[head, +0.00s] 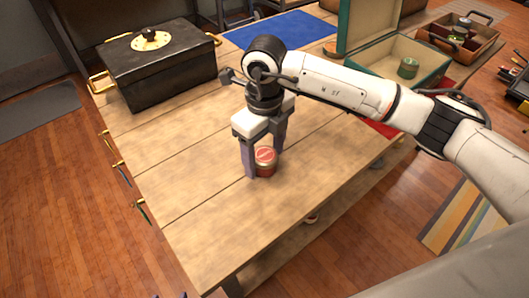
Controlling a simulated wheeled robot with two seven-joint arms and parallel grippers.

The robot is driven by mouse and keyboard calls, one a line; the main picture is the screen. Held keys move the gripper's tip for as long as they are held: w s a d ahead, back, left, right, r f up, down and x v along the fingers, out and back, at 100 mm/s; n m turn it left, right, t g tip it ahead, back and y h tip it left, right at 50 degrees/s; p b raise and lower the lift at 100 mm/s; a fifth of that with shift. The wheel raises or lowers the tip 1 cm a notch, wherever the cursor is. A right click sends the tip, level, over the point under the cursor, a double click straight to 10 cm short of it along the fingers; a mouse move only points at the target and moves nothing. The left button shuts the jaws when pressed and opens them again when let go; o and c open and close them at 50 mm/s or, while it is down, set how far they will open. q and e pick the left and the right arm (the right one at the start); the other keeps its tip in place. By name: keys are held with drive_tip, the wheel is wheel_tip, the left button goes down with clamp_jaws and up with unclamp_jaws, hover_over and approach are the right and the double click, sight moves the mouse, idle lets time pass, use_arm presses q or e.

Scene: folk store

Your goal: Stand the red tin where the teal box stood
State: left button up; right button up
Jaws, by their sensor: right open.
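The red tin (265,168), small and round with a reddish lid, stands upright on the wooden table (200,215). My right gripper (264,161) points down over it, open, with one finger on each side of the tin; I cannot tell whether either finger touches it. An open box with a teal lid (360,22) and pale inside stands at the table's back right, with a green tin (408,67) in it. I cannot tell whether this is the task's teal box.
A black chest (160,70) with brass handles stands at the table's back left. A blue mat (280,30) lies at the back. A wooden tray (483,45) with a jar is at the far right. The table's front and left are clear.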

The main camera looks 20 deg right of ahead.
sight(264, 153)
drive_tip(key=shift+r, duration=0.6)
wheel_tip(264, 153, up, 11)
drive_tip(key=shift+b, duration=0.35)
drive_tip(key=shift+s, duration=0.1)
